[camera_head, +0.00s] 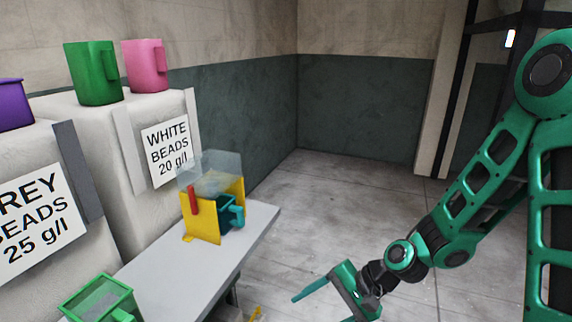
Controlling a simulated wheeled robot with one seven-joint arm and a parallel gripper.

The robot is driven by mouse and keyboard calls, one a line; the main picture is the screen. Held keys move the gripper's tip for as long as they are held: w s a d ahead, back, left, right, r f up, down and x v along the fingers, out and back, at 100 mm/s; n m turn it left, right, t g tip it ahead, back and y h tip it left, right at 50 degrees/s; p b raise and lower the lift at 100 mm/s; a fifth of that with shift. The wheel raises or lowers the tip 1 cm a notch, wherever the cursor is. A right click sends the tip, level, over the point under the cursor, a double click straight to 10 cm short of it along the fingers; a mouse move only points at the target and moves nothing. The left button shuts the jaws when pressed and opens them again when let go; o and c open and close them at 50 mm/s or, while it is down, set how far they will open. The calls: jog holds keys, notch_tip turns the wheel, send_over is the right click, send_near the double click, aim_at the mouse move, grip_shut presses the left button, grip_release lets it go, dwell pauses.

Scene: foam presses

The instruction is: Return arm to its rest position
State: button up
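My green arm comes in from the right side of the head view and reaches down to the lower middle. My gripper (325,305) is at the bottom of the view, over the floor and to the right of the table. One finger points left; the other is cut off by the lower edge of the frame. I cannot tell how far apart the fingers are. Nothing held shows at the visible finger.
A grey table (160,272) at the left carries a yellow press (203,222) with a teal container (229,212) in it. A green box-like container (100,298) is nearer. Green (93,75) and pink (146,66) jugs stand on bead bins. The floor (330,190) beyond is clear.

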jog(key=s+d+r+n+h, duration=0.1)
jog(key=d+r+h, duration=0.2)
jog(key=d, duration=0.8)
jog(key=s+d+r+n+h, duration=0.2)
jog(key=d+r+h, duration=0.15)
jog(key=d, duration=0.65)
jog(key=s+d+r+m+h, duration=0.1)
jog(key=s+d+r+h, duration=0.1)
jog(key=s+d+r, duration=0.8)
jog(key=s+d, duration=0.3)
jog(key=s, duration=0.1)
jog(key=shift+s+m+g, duration=0.15)
jog(key=shift+m+g, duration=0.15)
jog(key=shift+g, duration=0.1)
jog(key=shift+r, duration=0.1)
jog(key=shift+c, duration=0.7)
